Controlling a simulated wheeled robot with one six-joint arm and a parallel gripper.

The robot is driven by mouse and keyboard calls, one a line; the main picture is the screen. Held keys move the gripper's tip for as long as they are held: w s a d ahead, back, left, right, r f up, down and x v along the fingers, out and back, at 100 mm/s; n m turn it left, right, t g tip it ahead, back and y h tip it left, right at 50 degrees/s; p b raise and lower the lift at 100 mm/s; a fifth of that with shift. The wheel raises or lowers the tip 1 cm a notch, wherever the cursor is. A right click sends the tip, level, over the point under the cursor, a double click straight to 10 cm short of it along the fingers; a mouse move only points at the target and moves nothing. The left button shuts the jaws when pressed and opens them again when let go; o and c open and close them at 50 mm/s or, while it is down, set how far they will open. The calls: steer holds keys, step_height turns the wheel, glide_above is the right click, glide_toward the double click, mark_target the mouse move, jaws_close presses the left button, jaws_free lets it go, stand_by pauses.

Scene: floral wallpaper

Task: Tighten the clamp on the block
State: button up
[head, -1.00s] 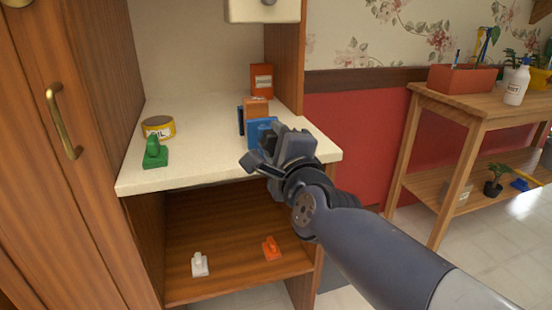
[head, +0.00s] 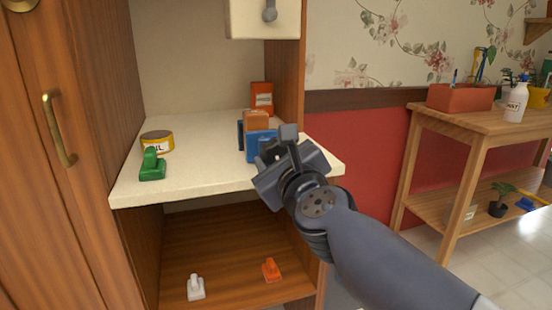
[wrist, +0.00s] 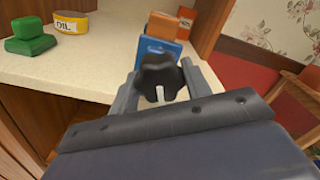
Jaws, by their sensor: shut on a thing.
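The blue clamp (head: 261,142) stands on the cream counter around an orange-brown block (head: 256,119). In the wrist view I see the blue clamp face (wrist: 150,46), with the block (wrist: 162,26) behind it. A black lobed knob (wrist: 158,72) faces me in front of the clamp. My gripper (head: 283,152) is at the clamp's near side. In the wrist view its two fingers (wrist: 160,88) are on either side of the knob, shut on it. The clamp's far jaw is mostly hidden, and I cannot tell whether the jaws press on the block.
A yellow oil tin (head: 157,141) and a green object (head: 152,166) stand on the counter (head: 200,170) at left. A red-orange box (head: 262,97) is behind the block. A wooden table (head: 480,120) is at right.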

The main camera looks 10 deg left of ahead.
steer(key=shift+m, duration=0.3)
stand_by(0.4)
steer(key=o, duration=1)
